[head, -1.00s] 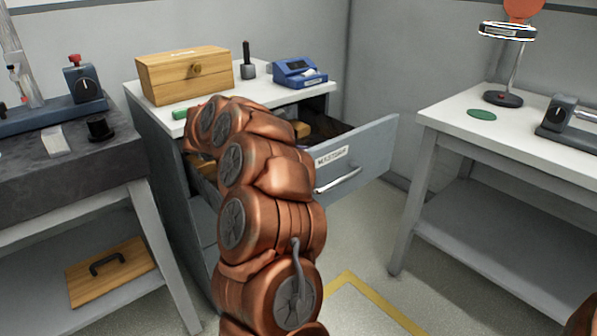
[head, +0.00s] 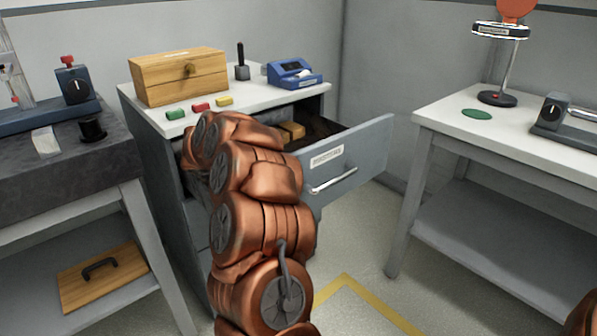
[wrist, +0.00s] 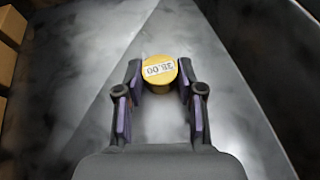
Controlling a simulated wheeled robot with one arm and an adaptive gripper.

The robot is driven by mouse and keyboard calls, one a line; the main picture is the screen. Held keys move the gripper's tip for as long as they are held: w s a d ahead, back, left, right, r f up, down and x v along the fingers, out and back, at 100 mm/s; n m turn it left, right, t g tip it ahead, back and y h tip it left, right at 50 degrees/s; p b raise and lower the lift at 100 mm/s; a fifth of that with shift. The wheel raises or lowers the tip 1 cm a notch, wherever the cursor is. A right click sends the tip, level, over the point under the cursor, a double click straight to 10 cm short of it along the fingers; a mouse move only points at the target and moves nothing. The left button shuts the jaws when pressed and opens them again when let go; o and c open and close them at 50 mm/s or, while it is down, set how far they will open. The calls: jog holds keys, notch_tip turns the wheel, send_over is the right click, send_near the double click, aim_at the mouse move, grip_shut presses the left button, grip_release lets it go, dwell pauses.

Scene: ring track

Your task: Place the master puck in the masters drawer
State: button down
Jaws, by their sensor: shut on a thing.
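The master puck (wrist: 159,72), a small brass-yellow disc with a printed label that seems to read 38.00, sits between my fingertips in the wrist view. My gripper (wrist: 160,80) is shut on it. Beneath them is a smooth grey surface; I cannot tell whether the puck touches it. The masters drawer (head: 345,165), a grey drawer with a white label and bar handle, stands pulled open from the cabinet in the head view. My arm reaches over the drawer's left part. My gripper and the puck are hidden behind the arm in the head view.
Wooden blocks (head: 292,130) lie inside the drawer; tan blocks (wrist: 10,45) edge the wrist view's left. On the cabinet top (head: 200,113) are a wooden box (head: 180,80), green, red and yellow pieces and a blue device (head: 294,74). White table (head: 520,135) stands right, dark bench left.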

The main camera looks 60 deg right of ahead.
jog(key=c, duration=0.7)
grip_release()
jog(key=shift+r+p, duration=0.15)
jog(key=shift+p, duration=0.15)
jog(key=b+v, duration=0.4)
jog(key=v, duration=0.6)
jog(key=shift+w+a, duration=0.25)
jog(key=shift+w+a+r, duration=0.25)
jog(key=shift+a+r, duration=0.15)
jog(key=shift+a, duration=0.15)
jog(key=shift+r, duration=0.1)
